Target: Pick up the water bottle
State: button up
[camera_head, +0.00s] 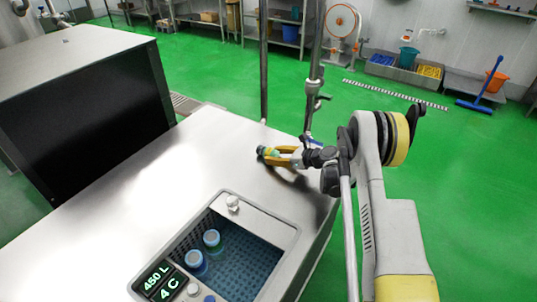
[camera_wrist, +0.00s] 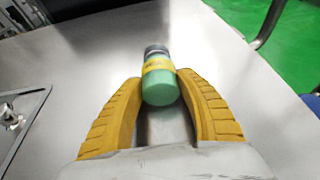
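The bottle, green with a yellow band and a dark end (camera_wrist: 160,82), is between the two yellow fingers of my gripper (camera_wrist: 158,84) in the wrist view. The fingertips appear to touch it on both sides near its green end. In the head view the bottle (camera_head: 268,153) is at the tips of my gripper (camera_head: 277,154), over the far right part of the metal counter (camera_head: 150,180). It looks tipped on its side, its dark end pointing away from my gripper. I cannot tell whether it touches the counter.
A sunken basin (camera_head: 270,222) in the counter holds two blue-and-white capped containers (camera_head: 212,239). A display (camera_head: 160,278) sits at its front left. Vertical metal poles (camera_head: 264,60) stand behind the counter. A large dark-sided cabinet (camera_head: 95,120) is at left. The counter's left part is clear.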

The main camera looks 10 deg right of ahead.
jog(key=c, duration=0.4)
